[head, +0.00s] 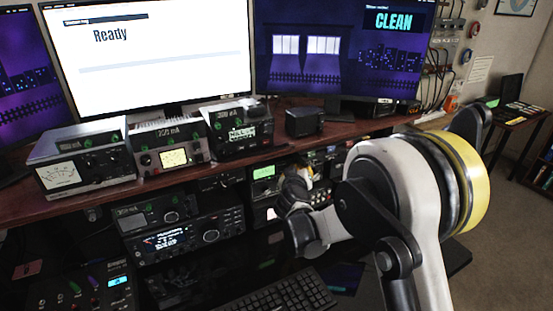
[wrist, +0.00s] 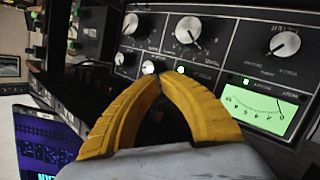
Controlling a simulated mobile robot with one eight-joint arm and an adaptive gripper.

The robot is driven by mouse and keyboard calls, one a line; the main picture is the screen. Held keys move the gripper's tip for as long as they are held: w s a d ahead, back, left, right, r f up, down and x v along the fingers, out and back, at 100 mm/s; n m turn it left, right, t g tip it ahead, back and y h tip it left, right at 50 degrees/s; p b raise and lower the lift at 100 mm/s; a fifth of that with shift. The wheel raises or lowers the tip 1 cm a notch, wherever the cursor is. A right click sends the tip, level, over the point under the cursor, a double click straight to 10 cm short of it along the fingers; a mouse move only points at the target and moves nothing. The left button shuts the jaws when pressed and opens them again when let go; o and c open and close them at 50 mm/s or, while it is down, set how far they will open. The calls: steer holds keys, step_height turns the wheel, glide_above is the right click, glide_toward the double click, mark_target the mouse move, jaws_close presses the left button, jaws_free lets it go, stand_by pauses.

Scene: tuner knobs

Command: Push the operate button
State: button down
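In the wrist view a dark panel (wrist: 232,62) with white knobs and a lit green meter (wrist: 262,108) fills the upper right, seen tilted. Small light round controls, one of them (wrist: 148,67), lie along its lower edge just beyond my fingertips. The labels are too small to read, so I cannot tell which control is the operate button. My gripper (wrist: 163,77) has its two yellow fingers together at the tips, with nothing between them. The tips are close to the panel; contact cannot be told. In the head view my arm mostly hides the gripper near the shelf unit with the green display (head: 265,172).
A large white knob (wrist: 188,30) and another knob (wrist: 285,43) stick out of the panel. Radio units (head: 182,237) stand left of my arm, with a keyboard (head: 285,297) below. The wooden desk (head: 60,207) carries more meters and monitors above.

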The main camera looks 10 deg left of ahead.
steer(key=shift+w+a, duration=0.15)
steer(key=shift+w+a+r, duration=0.2)
steer(key=shift+w+a, duration=0.05)
steer(key=shift+w, duration=0.05)
stand_by(0.7)
steer(key=shift+s+d, duration=0.3)
stand_by(0.3)
steer(key=s+d+b, duration=0.1)
steer(key=s+d, duration=0.2)
steer(key=s, duration=0.2)
steer(key=shift+s+d, duration=0.15)
steer(key=shift+d, duration=0.1)
steer(key=shift+f, duration=0.1)
